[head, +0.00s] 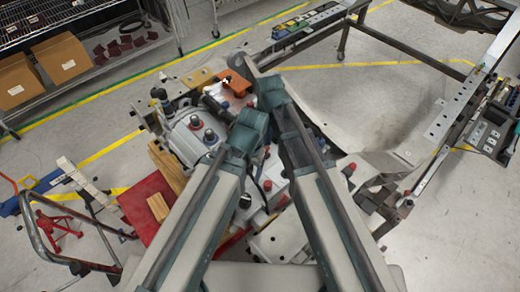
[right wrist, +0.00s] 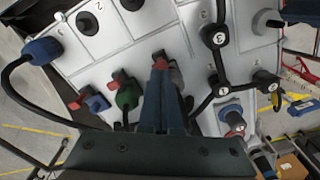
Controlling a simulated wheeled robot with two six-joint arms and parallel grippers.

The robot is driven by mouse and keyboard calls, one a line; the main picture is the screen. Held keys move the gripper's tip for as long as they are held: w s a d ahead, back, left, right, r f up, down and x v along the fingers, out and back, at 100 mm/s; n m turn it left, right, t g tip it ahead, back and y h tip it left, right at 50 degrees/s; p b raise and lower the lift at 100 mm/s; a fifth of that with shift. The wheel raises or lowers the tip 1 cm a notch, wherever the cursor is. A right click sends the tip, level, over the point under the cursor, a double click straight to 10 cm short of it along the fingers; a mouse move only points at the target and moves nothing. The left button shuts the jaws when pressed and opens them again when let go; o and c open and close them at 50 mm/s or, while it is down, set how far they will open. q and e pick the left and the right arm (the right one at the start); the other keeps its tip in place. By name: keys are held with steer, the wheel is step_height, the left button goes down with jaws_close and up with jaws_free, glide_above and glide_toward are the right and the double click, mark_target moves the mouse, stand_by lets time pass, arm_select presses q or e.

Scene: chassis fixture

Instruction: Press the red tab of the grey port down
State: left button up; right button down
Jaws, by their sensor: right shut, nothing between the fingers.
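My right gripper (right wrist: 160,66) points up the right wrist view, with its blue-grey fingers closed together and empty. Just beyond the fingertips is a red tab (right wrist: 159,54) on a dark grey port (right wrist: 175,75). The fingers cover much of that port. I cannot tell whether they touch the tab. To its left are a green port (right wrist: 127,97) with a red tab (right wrist: 117,78) and a blue port (right wrist: 97,103) with a red tab (right wrist: 75,103). In the head view my arms hide much of this area, and I cannot make out my left gripper.
The ports sit on a white numbered panel (right wrist: 150,45) with black cables and plugs around them. A blue plug (right wrist: 42,50) is at the left. In the head view, the white unit (head: 182,143) stands inside a grey chassis frame, with a red board (head: 140,205) beside it.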

arm_select(q)
steer(key=shift+f+b, duration=1.25)
arm_select(e)
steer(key=shift+f, duration=1.25)
arm_select(q)
steer(key=shift+r, duration=0.15)
arm_select(e)
steer(key=shift+r, duration=0.1)
step_height(320, 180, up, 7)
steer(key=p, duration=0.7)
arm_select(q)
step_height(320, 180, up, 7)
arm_select(e)
steer(key=shift+s+d, duration=0.1)
steer(key=shift+s, duration=0.15)
steer(key=s+d+h, duration=0.1)
steer(key=s+d, duration=0.5)
steer(key=s, duration=0.7)
arm_select(q)
step_height(320, 180, down, 6)
steer(key=b, duration=0.5)
steer(key=shift+r, duration=0.25)
arm_select(e)
steer(key=shift+n, duration=0.4)
steer(key=f, duration=0.5)
steer(key=shift+w+a+f, duration=0.1)
steer(key=shift+w+f, duration=0.05)
steer(key=shift+w, duration=0.1)
